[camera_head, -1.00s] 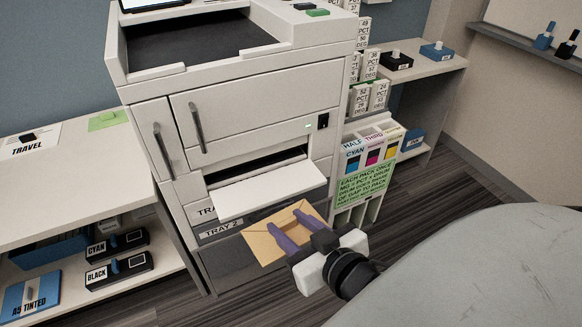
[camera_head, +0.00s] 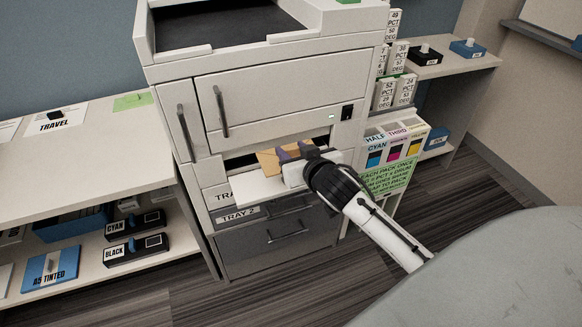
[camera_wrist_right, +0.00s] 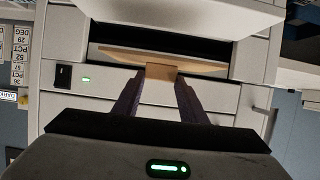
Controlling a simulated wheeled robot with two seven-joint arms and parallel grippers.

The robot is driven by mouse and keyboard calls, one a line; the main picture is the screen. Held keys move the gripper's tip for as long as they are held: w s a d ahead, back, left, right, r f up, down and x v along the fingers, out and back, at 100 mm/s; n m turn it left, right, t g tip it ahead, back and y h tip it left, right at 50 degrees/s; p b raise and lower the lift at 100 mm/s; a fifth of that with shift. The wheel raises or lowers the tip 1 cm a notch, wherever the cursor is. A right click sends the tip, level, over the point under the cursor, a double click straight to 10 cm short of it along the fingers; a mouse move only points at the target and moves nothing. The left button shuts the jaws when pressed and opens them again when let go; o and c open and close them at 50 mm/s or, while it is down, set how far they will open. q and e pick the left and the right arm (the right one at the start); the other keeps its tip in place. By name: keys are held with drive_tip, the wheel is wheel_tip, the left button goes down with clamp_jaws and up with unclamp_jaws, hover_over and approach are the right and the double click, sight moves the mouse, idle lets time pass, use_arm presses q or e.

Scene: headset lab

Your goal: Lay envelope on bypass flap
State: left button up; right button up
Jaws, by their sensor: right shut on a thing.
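The tan envelope (camera_head: 267,161) is held by my right gripper (camera_head: 291,153), over the white bypass flap (camera_head: 254,189) that sticks out of the printer's front. In the right wrist view, which looks upside down, the envelope (camera_wrist_right: 160,58) is seen nearly edge-on. The purple fingers of the right gripper (camera_wrist_right: 157,82) are shut on its near edge. The flap (camera_wrist_right: 190,14) fills the top of that view, with a gap showing between it and much of the envelope. My gripper and wrist hide the flap's right part. My left gripper is not in view.
The printer (camera_head: 270,95) rises above the flap, and the dark slot behind it is partly covered. Tray 2 (camera_head: 285,228) is below. A cartridge rack with a green sign (camera_head: 390,178) stands close on the right. A white counter (camera_head: 80,175) is at left.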

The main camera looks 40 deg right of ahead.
drive_tip(key=shift+w+d+f, duration=0.1)
drive_tip(key=shift+w+f, duration=0.15)
drive_tip(key=shift+f, duration=0.35)
drive_tip(key=shift+w+d+f, duration=0.1)
drive_tip(key=shift+w+f, duration=0.1)
drive_tip(key=shift+f, duration=0.35)
wheel_tip(320, 180, down, 4)
drive_tip(key=shift+a+r+b, duration=0.1)
drive_tip(key=shift+b, duration=0.5)
drive_tip(key=shift+w+f, duration=0.2)
drive_tip(key=shift+f, duration=0.3)
drive_tip(key=shift+f+b, duration=0.3)
drive_tip(key=shift+f, duration=0.1)
drive_tip(key=o, duration=1)
